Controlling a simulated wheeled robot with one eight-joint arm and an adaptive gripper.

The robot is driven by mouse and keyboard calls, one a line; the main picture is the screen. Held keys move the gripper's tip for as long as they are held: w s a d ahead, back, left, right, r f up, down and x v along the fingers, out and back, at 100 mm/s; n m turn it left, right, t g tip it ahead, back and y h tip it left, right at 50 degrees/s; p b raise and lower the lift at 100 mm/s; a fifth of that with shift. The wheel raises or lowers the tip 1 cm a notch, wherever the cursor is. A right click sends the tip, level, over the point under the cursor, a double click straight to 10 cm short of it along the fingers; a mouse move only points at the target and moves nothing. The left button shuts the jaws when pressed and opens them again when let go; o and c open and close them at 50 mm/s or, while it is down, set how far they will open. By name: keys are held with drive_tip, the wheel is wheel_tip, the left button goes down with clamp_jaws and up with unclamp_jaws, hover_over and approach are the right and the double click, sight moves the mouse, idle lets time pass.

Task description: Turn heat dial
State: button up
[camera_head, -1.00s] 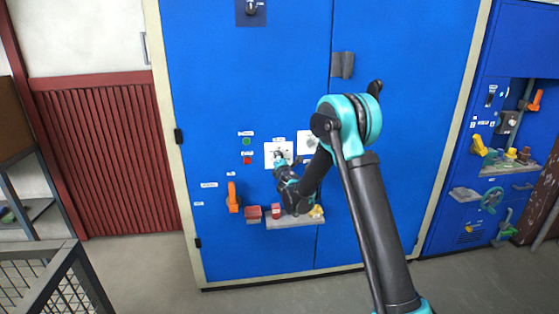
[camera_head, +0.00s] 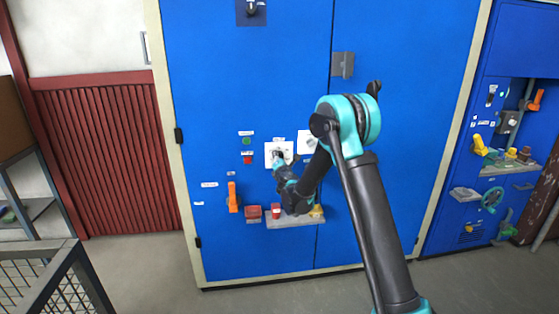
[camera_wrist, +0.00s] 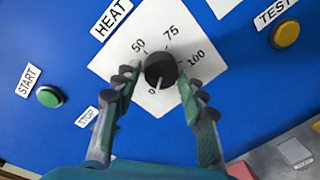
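The heat dial (camera_wrist: 160,69) is a round black knob on a white square plate (camera_wrist: 122,52) marked 0, 50, 75 and 100. A white mark on its lower side points down, near the 0. The plate also shows on the blue cabinet in the head view (camera_head: 270,147). My gripper (camera_wrist: 157,68) is at the dial, one finger on each side of it. The fingers are apart, with a narrow gap at the left of the knob; contact at the right is unclear. In the head view my gripper (camera_head: 279,160) partly covers the plate.
A green START button (camera_wrist: 49,96) and a STOP label (camera_wrist: 87,117) are to the left. A yellow TEST button (camera_wrist: 286,34) is at the right. Below the dial, a small shelf (camera_head: 292,221) holds red and yellow items. An orange handle (camera_head: 232,197) stands left.

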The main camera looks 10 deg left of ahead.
drive_tip(key=shift+o, duration=0.8)
drive_tip(key=v, duration=1.2)
